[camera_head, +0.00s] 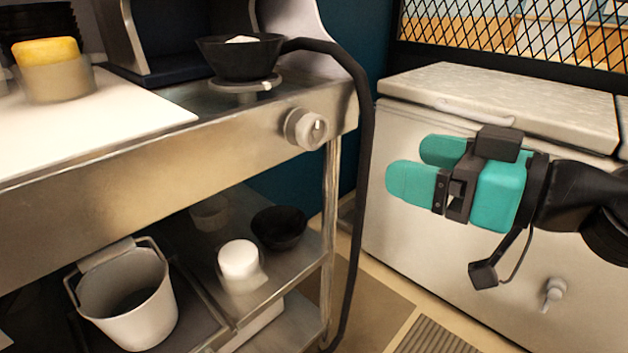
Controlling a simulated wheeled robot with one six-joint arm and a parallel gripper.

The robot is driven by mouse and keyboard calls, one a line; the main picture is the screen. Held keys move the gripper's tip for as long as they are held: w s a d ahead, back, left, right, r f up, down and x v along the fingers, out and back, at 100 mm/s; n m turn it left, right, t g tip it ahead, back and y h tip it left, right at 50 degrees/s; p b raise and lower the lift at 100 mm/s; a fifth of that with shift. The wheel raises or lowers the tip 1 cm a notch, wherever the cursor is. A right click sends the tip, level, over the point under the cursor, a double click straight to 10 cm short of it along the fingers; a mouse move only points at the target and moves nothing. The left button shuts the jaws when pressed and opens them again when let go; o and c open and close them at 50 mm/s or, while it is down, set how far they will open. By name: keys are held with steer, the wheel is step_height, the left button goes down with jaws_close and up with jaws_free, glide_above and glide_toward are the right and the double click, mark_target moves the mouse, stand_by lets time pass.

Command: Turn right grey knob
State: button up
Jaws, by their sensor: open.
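A grey knob (306,129) is on the front face of the steel counter (215,148), near its right end. It has a white mark on its face. No other knob shows on this counter front. My gripper (415,167) has teal fingers and is at the right of the picture, in front of a white chest. It points left towards the knob and is well apart from it. The two fingers are parted with nothing between them. Nothing hides the knob.
A black bowl (240,57) stands on a burner above the knob. A black hose (367,130) hangs down right of the counter. A white bucket (128,297) and a white container (239,262) are on the lower shelf. A white chest (400,200) stands behind my gripper.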

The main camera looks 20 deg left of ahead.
mark_target(318, 130)
steer(key=shift+t+y, duration=0.3)
steer(key=shift+t, duration=0.5)
steer(key=p+x, duration=0.1)
steer(key=x, duration=0.4)
steer(key=w+f+p+x, duration=0.1)
steer(key=p+x, duration=0.1)
steer(key=x, duration=0.4)
steer(key=p+x, duration=0.1)
steer(key=x, duration=0.5)
steer(key=shift+w+d+f+p, duration=0.25)
steer(key=shift+d+p, duration=0.05)
steer(key=shift+p, duration=0.1)
steer(key=shift+w+a+f, duration=0.1)
steer(key=shift+w+a, duration=0.2)
steer(key=shift+a, duration=0.25)
steer(key=shift+m, duration=0.3)
steer(key=c, duration=0.9)
